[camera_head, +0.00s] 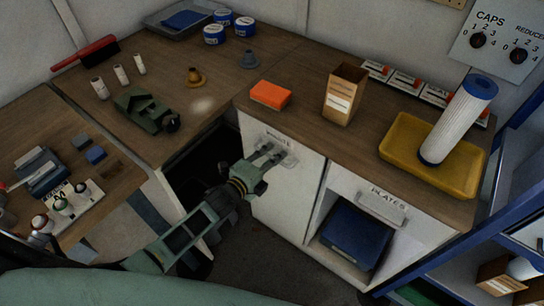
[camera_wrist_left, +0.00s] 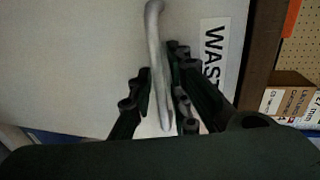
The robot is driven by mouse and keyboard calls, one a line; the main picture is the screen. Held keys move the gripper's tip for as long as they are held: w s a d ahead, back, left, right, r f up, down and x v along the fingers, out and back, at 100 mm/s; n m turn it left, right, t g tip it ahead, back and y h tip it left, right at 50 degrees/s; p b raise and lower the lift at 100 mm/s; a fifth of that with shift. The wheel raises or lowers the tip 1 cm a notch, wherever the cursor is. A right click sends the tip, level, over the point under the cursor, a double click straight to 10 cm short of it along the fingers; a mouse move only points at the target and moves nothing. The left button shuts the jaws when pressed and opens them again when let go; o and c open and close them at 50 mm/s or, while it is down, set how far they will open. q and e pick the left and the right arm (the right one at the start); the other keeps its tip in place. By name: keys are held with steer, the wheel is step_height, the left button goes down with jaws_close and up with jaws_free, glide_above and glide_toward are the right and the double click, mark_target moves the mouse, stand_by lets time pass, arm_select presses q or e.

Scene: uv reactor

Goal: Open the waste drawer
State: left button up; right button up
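The waste drawer (camera_head: 283,197) is a tall white front under the wooden counter, labelled "WASTE" near its top. It looks closed, its front in line with the cabinet. My left gripper (camera_head: 268,155) is at its top, over the handle and part of the label. In the left wrist view the grey bar handle (camera_wrist_left: 157,60) runs between the two dark fingers of my left gripper (camera_wrist_left: 161,88). The fingers are close in on both sides of the bar and look shut on it. The "WASTE" label (camera_wrist_left: 213,55) is right beside them. My right gripper is not in view.
The plates drawer (camera_head: 382,207), with its own handle, is to the right above an open shelf holding a blue box (camera_head: 352,236). An orange block (camera_head: 270,95), a carton (camera_head: 344,94) and a yellow tray (camera_head: 398,166) stand on the counter above. Dark floor lies in front.

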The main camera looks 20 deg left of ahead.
arm_select(q)
jaws_close()
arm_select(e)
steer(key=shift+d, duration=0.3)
arm_select(q)
steer(key=shift+s, duration=0.1)
steer(key=f+p+v, duration=0.2)
steer(key=f+v, duration=0.1)
steer(key=v, duration=1.1)
steer(key=s+f+p+v, duration=0.1)
steer(key=f+p+v, duration=0.1)
steer(key=v, duration=1.2)
steer(key=shift+s+a+f+p, duration=0.2)
steer(key=shift+a+f+p, duration=0.1)
steer(key=shift+f, duration=0.2)
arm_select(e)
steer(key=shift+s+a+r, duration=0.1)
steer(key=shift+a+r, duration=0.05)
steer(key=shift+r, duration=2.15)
